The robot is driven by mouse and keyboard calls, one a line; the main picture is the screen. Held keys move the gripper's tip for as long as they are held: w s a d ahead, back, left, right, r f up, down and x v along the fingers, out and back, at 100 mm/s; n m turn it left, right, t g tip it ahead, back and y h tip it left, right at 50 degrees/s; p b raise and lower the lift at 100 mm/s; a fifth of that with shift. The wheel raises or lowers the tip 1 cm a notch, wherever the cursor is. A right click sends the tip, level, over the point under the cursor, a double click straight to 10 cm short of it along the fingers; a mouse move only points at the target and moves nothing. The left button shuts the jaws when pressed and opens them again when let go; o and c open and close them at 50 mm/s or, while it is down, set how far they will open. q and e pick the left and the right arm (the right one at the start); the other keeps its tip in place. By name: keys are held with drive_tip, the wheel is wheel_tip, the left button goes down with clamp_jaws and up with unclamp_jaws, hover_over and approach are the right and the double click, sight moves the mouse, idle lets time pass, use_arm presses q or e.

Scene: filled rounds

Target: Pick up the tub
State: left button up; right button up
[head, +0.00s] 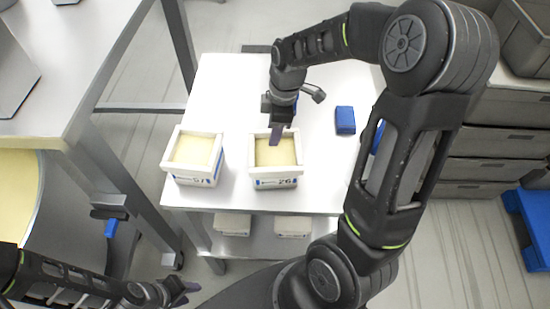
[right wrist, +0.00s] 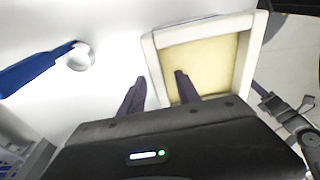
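Two square white tubs filled with pale yellow stuff are on the white table: a left tub (head: 194,180) and a right tub (head: 275,183), with dark digits on their front labels. My right gripper (head: 277,137) points down at the back wall of the right tub. In the right wrist view the fingers (right wrist: 158,88) are apart, with one tub (right wrist: 152,60) wall showing between them; one finger appears over the filling, the other outside. I cannot tell whether they touch the wall. My left gripper (head: 185,291) is low at the bottom left, away from the tubs; its fingers are too small to judge.
A blue block (head: 345,120) lies on the white table (head: 225,90) right of the tubs. A blue-handled tool (right wrist: 35,70) shows in the right wrist view. More white tubs (head: 233,224) stand on the shelf below. A grey bench (head: 70,60) is at left, drawers (head: 500,150) at right.

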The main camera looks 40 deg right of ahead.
drive_tip(key=shift+f, duration=0.15)
idle(0.3)
clamp_jaws()
idle(1.2)
